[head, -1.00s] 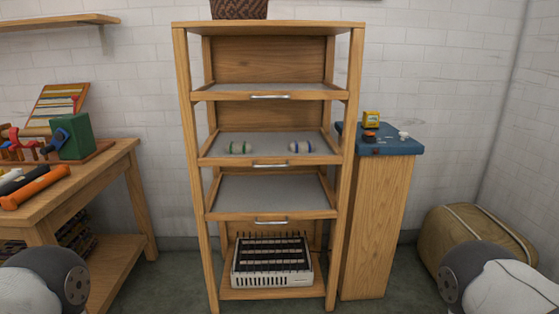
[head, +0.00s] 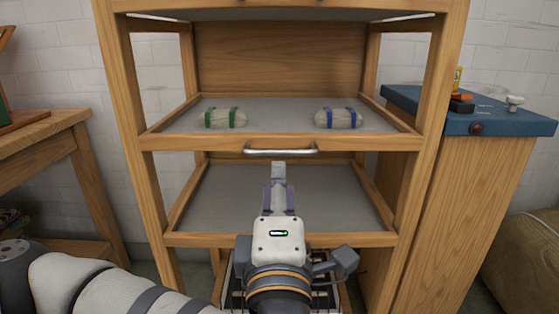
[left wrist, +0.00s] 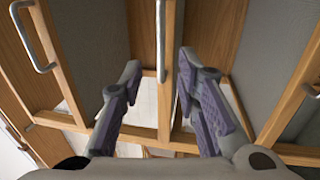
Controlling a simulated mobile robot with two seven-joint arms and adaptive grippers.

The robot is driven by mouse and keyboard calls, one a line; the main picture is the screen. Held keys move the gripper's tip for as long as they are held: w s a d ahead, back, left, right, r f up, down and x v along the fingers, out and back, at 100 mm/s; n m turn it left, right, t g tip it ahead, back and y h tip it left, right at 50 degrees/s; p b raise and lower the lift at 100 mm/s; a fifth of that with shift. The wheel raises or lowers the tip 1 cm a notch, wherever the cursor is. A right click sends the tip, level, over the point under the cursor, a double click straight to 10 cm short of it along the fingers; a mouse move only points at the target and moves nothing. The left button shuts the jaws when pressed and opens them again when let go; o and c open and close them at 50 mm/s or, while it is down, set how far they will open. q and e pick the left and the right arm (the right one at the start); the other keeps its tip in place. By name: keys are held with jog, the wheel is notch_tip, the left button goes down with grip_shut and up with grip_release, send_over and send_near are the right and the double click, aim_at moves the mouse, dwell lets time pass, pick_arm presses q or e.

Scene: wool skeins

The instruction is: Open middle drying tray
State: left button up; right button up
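The middle drying tray (head: 275,120) is a grey mesh tray in a wooden frame, level in the rack. Two pale skeins lie on it, one with green bands (head: 222,118) and one with blue bands (head: 338,118). Its silver bar handle (head: 281,151) is on the front rail. My left gripper (head: 279,172) is just below and in front of this handle in the head view, turned so one finger hides the other. In the left wrist view the fingers (left wrist: 160,65) are apart, with a handle bar (left wrist: 161,40) lined up between them; contact cannot be told. My right gripper is out of view.
The lower tray (head: 330,195) is empty, behind my left gripper. The wooden rack posts (head: 440,90) stand on both sides. A blue-topped cabinet (head: 500,118) with small items is at right, a wooden table (head: 50,140) at left.

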aim_at(279, 154)
pick_arm(q)
jog(key=w, duration=0.3)
jog(key=w+r, duration=0.1)
jog(key=w, duration=0.2)
jog(key=w+b, duration=0.1)
jog(key=w, duration=0.2)
jog(key=shift+w+r, duration=0.1)
jog(key=shift+r, duration=0.2)
jog(key=shift+c, duration=0.6)
grip_shut()
